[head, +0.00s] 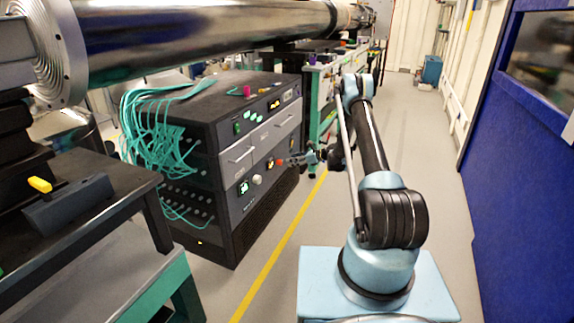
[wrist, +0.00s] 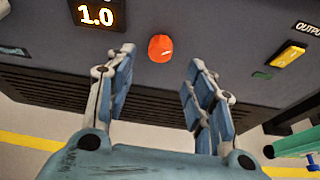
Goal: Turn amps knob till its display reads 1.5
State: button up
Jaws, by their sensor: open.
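An orange-red knob (wrist: 160,48) sits on the dark panel in the wrist view, with a display (wrist: 97,14) lit orange at its upper left reading 1.0. No label naming this knob as amps is visible. My gripper (wrist: 161,58) is open, with its two blue fingers apart on either side below the knob. Nothing is between the fingers, and they appear not to touch the knob. In the head view, my gripper (head: 309,158) is beside the front of the dark equipment rack (head: 240,220), close to the orange-red knob (head: 280,162).
A yellow switch (wrist: 288,54) labelled OUTPUT is to the right of the knob. A pale knob (head: 256,180) and a whitish-green display (head: 243,188) are lower left on the rack. Green cables (head: 145,130) hang at its side. A steel pipe (head: 200,40) crosses above; the right aisle floor is clear.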

jog(key=shift+v, duration=2.15)
notch_tip(320, 180, up, 10)
jog(key=s+d+n+h, duration=0.1)
jog(key=s+n, duration=0.2)
jog(key=s+d+r+n+g+h, duration=0.1)
jog(key=s+d+r+n+h, duration=0.25)
jog(key=s+r, duration=0.7)
jog(key=s+d+r+n+h, duration=0.25)
jog(key=s+r+n, duration=0.25)
jog(key=s+r, duration=0.55)
jog(key=s+d+r+n+h, duration=0.1)
jog(key=s+d+n, duration=0.25)
jog(key=s, duration=0.75)
jog(key=s+d+r+n+h, duration=0.15)
jog(key=s+d, duration=0.25)
jog(key=s, duration=0.7)
jog(key=s+d+f+n+h, duration=0.1)
jog(key=s+d+f+n, duration=0.2)
jog(key=s, duration=0.6)
jog(key=s+d+f+n+g+h, duration=0.1)
jog(key=s+d+f+n+h, duration=0.1)
jog(key=s, duration=0.7)
notch_tip(320, 180, down, 3)
jog(key=shift+d+n, duration=0.55)
jog(key=shift+d, duration=0.4)
jog(key=shift+s, duration=0.1)
